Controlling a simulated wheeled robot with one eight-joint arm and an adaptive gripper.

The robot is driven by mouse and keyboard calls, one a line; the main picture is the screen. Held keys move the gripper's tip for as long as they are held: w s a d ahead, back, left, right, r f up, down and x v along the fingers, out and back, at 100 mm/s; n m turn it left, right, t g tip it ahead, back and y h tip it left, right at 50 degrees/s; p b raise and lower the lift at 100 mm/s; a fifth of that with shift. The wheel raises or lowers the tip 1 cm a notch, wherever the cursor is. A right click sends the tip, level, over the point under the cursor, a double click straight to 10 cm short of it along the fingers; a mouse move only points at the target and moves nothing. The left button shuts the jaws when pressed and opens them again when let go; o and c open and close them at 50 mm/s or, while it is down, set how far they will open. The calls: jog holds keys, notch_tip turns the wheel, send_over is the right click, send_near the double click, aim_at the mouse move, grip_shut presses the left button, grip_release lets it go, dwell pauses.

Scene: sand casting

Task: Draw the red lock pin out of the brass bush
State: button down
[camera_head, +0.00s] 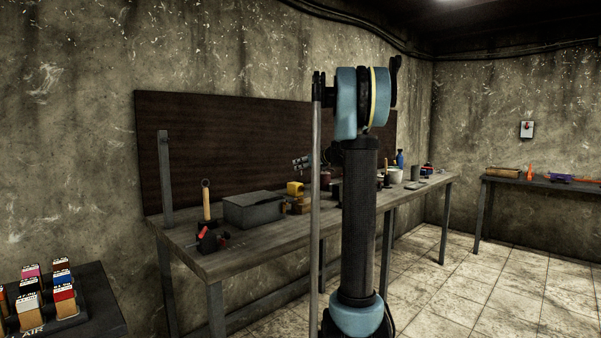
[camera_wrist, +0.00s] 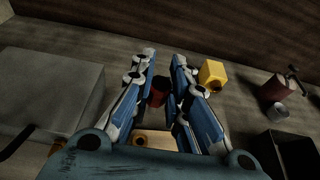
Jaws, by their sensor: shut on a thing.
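My gripper shows in the wrist view (camera_wrist: 160,80), its two blue and silver fingers closed in on a dark red piece (camera_wrist: 158,92), which I take to be the red lock pin. The fingers and the low light hide part of it. A tan, brass-like block (camera_wrist: 155,140) with a dark hole lies below, between the finger bases in the picture. I cannot tell for sure whether it is the brass bush, nor whether the pin is in it. In the head view my gripper (camera_head: 302,163) is small, above a yellow block (camera_head: 295,188) and brown-gold blocks (camera_head: 299,206) on the bench.
A grey box (camera_head: 254,209) stands to the left on the bench (camera_head: 270,238). A red canister (camera_wrist: 275,88) and a dark open box (camera_wrist: 290,150) are to the right in the wrist view. A dark backboard (camera_head: 240,140) rises behind.

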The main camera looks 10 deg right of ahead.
jog(key=shift+r, duration=0.2)
jog(key=shift+r, duration=1.45)
jog(key=shift+d, duration=0.1)
